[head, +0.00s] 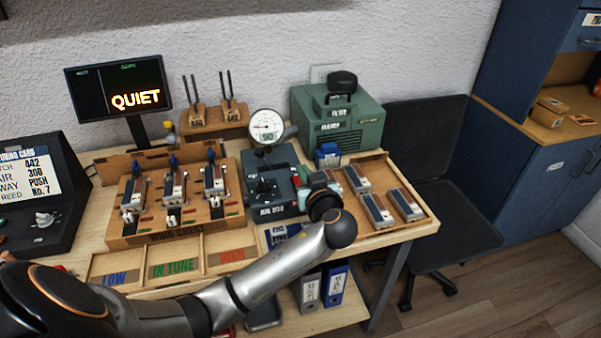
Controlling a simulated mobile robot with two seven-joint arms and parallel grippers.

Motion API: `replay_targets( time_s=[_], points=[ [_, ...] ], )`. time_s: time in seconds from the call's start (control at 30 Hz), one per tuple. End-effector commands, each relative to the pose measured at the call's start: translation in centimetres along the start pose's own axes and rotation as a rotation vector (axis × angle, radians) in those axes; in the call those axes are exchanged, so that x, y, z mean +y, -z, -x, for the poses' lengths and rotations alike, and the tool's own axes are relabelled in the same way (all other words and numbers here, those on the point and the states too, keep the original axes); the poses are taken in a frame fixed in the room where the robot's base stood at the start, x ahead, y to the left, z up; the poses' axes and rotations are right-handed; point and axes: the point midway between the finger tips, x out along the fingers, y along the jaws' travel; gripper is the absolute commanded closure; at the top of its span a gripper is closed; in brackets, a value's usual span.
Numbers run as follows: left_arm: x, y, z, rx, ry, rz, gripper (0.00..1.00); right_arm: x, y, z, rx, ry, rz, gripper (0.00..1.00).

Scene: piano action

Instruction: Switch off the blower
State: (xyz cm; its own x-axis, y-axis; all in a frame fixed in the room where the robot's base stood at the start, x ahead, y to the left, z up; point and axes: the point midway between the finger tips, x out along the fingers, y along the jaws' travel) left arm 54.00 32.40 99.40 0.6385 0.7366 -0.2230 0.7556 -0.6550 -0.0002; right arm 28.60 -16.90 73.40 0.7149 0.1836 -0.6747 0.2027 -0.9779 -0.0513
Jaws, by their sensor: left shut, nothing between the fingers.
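The blower looks to be the green vented box (338,122) at the back right of the bench, with a black knob-like part (342,83) on top. Its labels are too small to read surely. My left gripper (322,181) is shut and empty in front of the blower, apart from it, over the left end of the wooden tray. My wrist partly hides the fingers. A dark control box (270,190) with a black lever stands left of the gripper, with a round gauge (265,127) above it. My right gripper is not in view.
A screen (118,88) reads "QUIET". A wooden rack (178,225) with several reed units stands at left, behind bins marked LOW, IN TUNE and HIGH. The wooden tray (425,225) holds several more units. A small blue box (328,154) stands before the blower. A dark chair (430,150) is at right.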

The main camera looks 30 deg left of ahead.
Motion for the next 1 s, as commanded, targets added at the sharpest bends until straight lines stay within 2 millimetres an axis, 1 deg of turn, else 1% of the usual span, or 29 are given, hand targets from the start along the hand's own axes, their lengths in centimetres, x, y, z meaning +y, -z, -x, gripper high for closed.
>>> replay_targets(
  time_s=[0.03, 0.1, 0.2, 0.3, 0.5, 0.93, 1.0],
  points=[
    [0.1, -0.1, 1.2, -0.003, -0.003, 0.004, 1.0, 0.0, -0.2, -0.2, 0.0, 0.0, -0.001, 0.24],
    [0.1, 0.1, 2.5, -0.003, -0.003, 0.003, 1.0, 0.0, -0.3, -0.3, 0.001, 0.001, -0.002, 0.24],
    [0.1, 0.4, 4.0, -0.002, -0.001, 0.002, 1.0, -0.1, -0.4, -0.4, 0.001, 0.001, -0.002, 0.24],
    [0.0, 0.6, 4.9, 0.0, 0.0, 0.0, 1.0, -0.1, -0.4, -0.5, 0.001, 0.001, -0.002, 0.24],
    [0.0, 0.8, 5.5, -0.001, 0.002, 0.0, 1.0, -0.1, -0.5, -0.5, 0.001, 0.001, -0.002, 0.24],
    [0.0, 0.8, 5.4, 0.0, 0.001, -0.001, 1.0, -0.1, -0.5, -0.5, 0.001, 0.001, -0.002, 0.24],
    [-0.1, 0.4, 5.4, -0.01, 0.0, -0.008, 1.0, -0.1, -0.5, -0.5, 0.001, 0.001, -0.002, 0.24]
  ],
)
